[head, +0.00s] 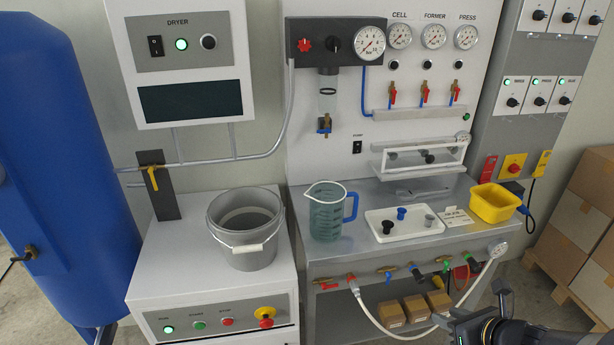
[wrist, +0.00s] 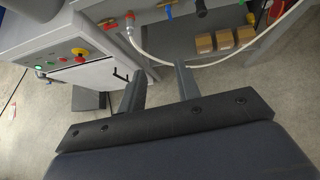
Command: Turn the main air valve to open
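A valve with a yellow lever (head: 153,176) sits on the air pipe from the blue tank, in front of a dark plate. The lever hangs steeply down from the pipe line. No label shows which valve is the main one. A red knob (head: 304,45) is on the regulator panel, and a red-handled valve (head: 329,285) is under the bench edge at its left end. My gripper (wrist: 160,84) shows in the wrist view with two grey fingers apart and nothing between them. In the head view my arm is at the bottom right, far from the yellow lever.
A grey bucket (head: 246,229) stands on the white cabinet (head: 160,267) near the yellow lever. The blue tank (head: 58,150) is at left. A jug (head: 326,212), tray (head: 405,235) and yellow bin (head: 494,204) are on the bench. A white hose (head: 385,330) loops below it.

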